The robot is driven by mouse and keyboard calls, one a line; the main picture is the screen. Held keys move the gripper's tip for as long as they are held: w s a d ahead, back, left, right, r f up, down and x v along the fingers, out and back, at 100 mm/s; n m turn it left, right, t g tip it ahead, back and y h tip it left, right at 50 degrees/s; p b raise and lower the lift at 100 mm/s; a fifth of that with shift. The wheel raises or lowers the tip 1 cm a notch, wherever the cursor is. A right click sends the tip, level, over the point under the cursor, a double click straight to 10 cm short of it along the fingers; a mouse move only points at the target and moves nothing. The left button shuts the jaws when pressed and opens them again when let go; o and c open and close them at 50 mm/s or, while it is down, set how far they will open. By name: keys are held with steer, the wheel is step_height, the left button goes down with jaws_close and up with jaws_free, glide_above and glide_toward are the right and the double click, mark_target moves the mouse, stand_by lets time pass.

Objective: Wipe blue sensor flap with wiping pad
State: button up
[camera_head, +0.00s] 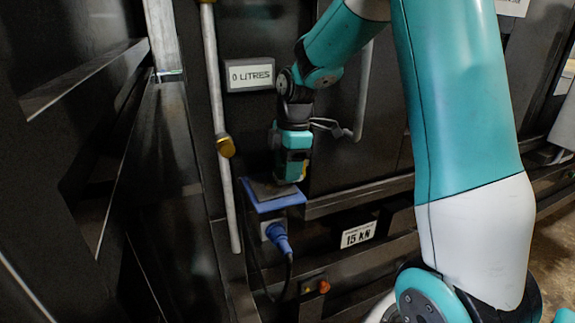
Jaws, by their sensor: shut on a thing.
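The blue sensor flap (276,204) sticks out from the dark machine front, with its blue rim showing around the front and left. A dark, flat wiping pad (264,189) lies over the top of the flap and hides most of its upper face. My gripper (291,180) points down at the flap's right part and is shut on the wiping pad. The fingertips and their grip are small and dark in the picture. The pad appears to touch the flap.
A blue plug with a cable (278,238) sits just below the flap. A vertical grey rod (222,120) with a brass-coloured fitting stands to the left. A "0 LITRES" label (250,75) is above, and a "15 KN" label (358,234) is lower right.

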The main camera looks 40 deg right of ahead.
mark_target(255, 191)
steer(key=shift+a+f, duration=0.1)
steer(key=shift+f, duration=0.05)
steer(key=shift+w+a+p, duration=0.1)
steer(key=shift+w+a, duration=0.25)
steer(key=shift+a, duration=0.9)
steer(key=shift+w+a+p, duration=0.1)
steer(key=shift+w+a, duration=0.2)
steer(key=shift+a, duration=0.9)
steer(key=shift+w+a+p, duration=0.1)
steer(key=shift+w+a, duration=0.25)
steer(key=shift+a, duration=0.9)
steer(key=shift+d, duration=0.2)
